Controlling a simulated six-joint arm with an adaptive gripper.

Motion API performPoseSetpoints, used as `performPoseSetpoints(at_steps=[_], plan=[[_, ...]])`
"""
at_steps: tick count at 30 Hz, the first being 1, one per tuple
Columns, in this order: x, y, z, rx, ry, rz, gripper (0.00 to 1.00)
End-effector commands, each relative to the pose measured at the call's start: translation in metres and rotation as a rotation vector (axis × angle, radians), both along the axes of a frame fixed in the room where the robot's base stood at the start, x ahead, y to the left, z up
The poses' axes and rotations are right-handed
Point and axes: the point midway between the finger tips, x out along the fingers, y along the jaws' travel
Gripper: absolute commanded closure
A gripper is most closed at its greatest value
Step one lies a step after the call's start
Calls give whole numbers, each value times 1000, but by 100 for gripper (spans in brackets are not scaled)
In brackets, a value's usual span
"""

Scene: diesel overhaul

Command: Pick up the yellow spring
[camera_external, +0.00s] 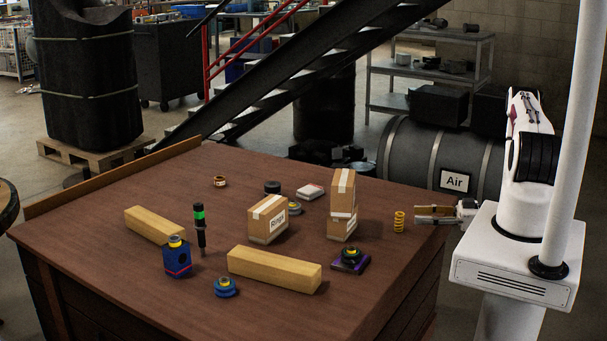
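The yellow spring (399,221) stands upright on the brown table (330,175) near its right edge. My gripper (418,214) is just to the right of the spring, pointing left toward it, close to the height of the spring's upper half. Its two fingers look apart, with a gap between them and nothing held. A small gap shows between the fingertips and the spring, though depth is hard to judge from this one view.
Stacked cardboard boxes (341,205) stand left of the spring, with another box (268,219) further left. A dark part on a purple base (350,261) sits in front.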

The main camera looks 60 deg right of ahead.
Motion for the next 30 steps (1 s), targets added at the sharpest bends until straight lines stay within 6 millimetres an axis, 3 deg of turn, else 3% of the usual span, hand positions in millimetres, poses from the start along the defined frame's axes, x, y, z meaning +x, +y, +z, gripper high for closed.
performPoseSetpoints(at_steps=[17,30], plan=[[-6,6,3,24,-45,-8,61],[13,14,2,26,-45,-6,61]])
